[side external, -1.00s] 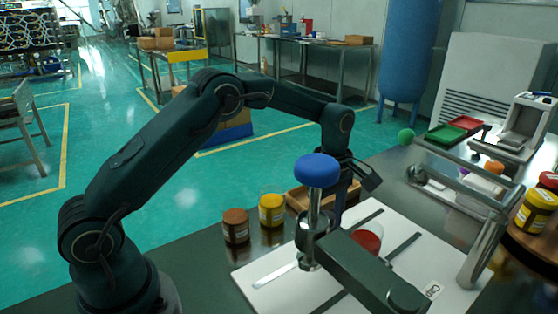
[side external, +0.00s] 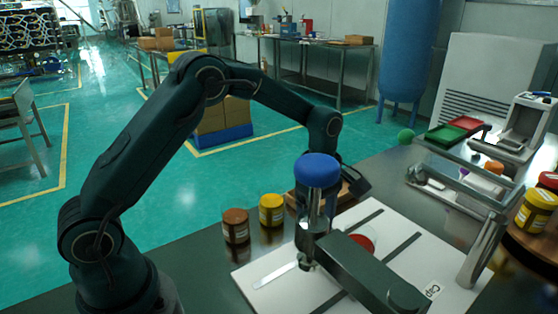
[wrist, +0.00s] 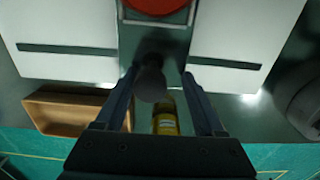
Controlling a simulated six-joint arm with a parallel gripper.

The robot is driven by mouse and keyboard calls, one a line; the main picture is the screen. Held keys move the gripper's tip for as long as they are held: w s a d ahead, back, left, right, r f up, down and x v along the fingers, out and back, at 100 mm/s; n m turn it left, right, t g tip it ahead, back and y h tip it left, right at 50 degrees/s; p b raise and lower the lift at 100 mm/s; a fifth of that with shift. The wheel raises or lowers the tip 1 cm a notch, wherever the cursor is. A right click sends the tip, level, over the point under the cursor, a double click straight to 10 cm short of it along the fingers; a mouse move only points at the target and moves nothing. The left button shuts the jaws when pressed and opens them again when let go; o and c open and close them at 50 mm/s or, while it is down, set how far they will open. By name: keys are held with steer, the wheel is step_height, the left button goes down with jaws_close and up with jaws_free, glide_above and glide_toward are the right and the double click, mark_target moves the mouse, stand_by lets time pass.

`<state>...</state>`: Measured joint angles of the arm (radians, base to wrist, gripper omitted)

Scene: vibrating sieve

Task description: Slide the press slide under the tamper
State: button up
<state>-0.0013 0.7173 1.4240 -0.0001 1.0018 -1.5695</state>
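The tamper, with a blue knob (side external: 317,170) on a metal shaft, stands upright on the press's dark beam (side external: 372,272). A round red-topped piece (side external: 363,241) sits low behind the beam, partly hidden by it. In the wrist view this red piece (wrist: 157,5) lies in a square-edged holder, which looks like the press slide (wrist: 155,35), at the top edge. A dark rounded knob (wrist: 151,82) stands in front of it. My gripper (wrist: 161,74) is open, with its fingers on either side of that knob; a gap shows on the right. In the side view the tamper partly hides my gripper.
A brown-lidded jar (side external: 236,226) and a yellow jar (side external: 271,210) stand left of the press. A wooden tray (wrist: 65,115) lies close to my gripper. The white board (side external: 405,225) has dark strips. A metal-framed device (side external: 470,190) stands at right.

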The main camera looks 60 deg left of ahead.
glide_above(280, 263)
steer(key=shift+w, duration=0.15)
stand_by(1.0)
stand_by(0.7)
